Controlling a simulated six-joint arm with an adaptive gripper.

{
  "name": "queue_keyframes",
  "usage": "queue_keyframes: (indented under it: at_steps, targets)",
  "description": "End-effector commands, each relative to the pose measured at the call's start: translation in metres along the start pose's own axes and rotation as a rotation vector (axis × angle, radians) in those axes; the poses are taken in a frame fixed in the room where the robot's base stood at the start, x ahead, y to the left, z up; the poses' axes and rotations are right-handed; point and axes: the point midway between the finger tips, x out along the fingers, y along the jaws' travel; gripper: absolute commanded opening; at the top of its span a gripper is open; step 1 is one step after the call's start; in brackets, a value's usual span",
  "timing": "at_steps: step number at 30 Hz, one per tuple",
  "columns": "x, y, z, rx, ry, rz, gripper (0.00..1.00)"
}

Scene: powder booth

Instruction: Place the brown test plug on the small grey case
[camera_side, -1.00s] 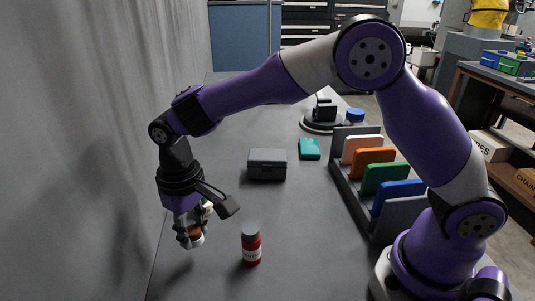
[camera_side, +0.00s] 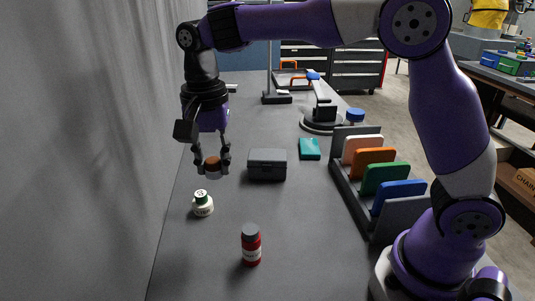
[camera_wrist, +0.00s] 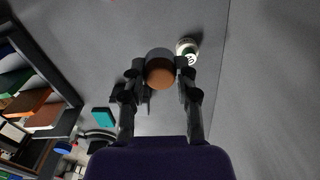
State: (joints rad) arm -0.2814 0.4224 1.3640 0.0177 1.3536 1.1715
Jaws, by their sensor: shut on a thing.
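The brown test plug (camera_side: 212,163) has a brown top and a paler lower part. My gripper (camera_side: 212,160) is shut on it and holds it above the table, to the left of the small grey case. In the wrist view the plug's brown round face (camera_wrist: 160,77) shows between my fingertips (camera_wrist: 159,72). The small grey case (camera_side: 267,164) is a dark closed box standing on the table, apart from the plug. I cannot clearly make out the case in the wrist view.
A teal box (camera_side: 309,149) lies right of the case. A rack (camera_side: 376,190) of coloured plates stands at the right. A grey wall rises at the left.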

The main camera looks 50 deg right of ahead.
Motion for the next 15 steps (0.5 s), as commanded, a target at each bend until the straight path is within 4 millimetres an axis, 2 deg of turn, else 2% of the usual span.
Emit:
queue_keyframes:
  at_steps: [1,3,6,11,15]
  targets:
    - [-0.005,0.008,-0.025,0.145,0.001,-0.001,0.08]
    - [-0.012,0.019,-0.051,0.324,0.0,-0.001,0.08]
    - [-0.019,0.033,-0.078,0.511,0.0,0.0,0.08]
    - [-0.021,0.047,-0.101,0.655,-0.001,0.002,0.08]
    - [-0.006,0.059,-0.126,0.676,-0.002,0.005,0.07]
